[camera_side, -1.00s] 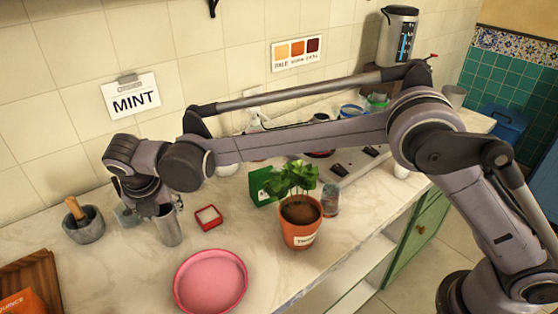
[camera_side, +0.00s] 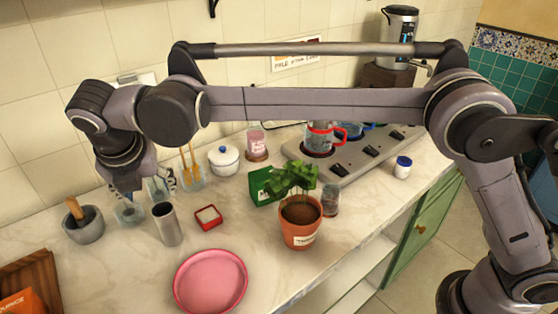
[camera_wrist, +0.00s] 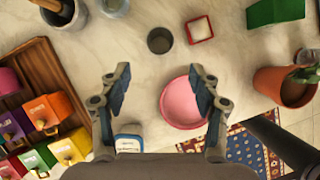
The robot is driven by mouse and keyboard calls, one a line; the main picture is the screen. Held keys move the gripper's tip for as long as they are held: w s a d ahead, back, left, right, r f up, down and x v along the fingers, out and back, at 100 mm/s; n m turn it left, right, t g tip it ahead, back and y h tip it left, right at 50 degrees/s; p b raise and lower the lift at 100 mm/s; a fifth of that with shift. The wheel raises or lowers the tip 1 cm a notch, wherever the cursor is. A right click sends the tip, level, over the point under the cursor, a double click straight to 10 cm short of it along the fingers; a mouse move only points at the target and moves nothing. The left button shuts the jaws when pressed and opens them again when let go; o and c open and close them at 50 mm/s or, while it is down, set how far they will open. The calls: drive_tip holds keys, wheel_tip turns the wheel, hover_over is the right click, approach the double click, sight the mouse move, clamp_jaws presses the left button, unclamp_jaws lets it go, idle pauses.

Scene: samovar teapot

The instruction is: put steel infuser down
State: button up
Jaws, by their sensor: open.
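A grey steel cylinder, which looks like the steel infuser (camera_side: 167,224), stands upright on the pale marble counter, left of a small red square dish. In the wrist view it appears as a round open-topped cylinder (camera_wrist: 160,40), ahead of the fingertips and apart from them. My gripper (camera_wrist: 160,72) is open with nothing between its fingers. In the side view my gripper (camera_side: 125,183) is above and to the left of the cylinder; its fingers are hard to make out there.
The red square dish (camera_side: 208,217) is close right of the cylinder. A pink plate (camera_side: 210,282) lies in front, a potted plant (camera_side: 300,222) to the right. A stone mortar (camera_side: 84,226) with pestle stands left, above a wooden rack (camera_side: 30,280).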

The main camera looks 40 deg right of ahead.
drive_tip(key=s+d+r+m+y, duration=0.1)
drive_tip(key=s+d+r+m, duration=0.1)
drive_tip(key=d+m, duration=0.7)
drive_tip(key=s+d+r+m, duration=0.3)
drive_tip(key=d+m, duration=0.2)
drive_tip(key=d, duration=0.8)
drive_tip(key=s+d+f+m+t, duration=0.1)
drive_tip(key=s+d+f+m, duration=0.4)
drive_tip(key=s+d+m, duration=0.2)
drive_tip(key=s+d+f+m+t, duration=0.1)
drive_tip(key=s+d+f+m, duration=0.4)
drive_tip(key=s+d+m, duration=0.3)
drive_tip(key=d+m, duration=0.1)
drive_tip(key=m, duration=0.1)
drive_tip(key=shift+m+t+y, duration=0.3)
drive_tip(key=shift+t+y, duration=0.1)
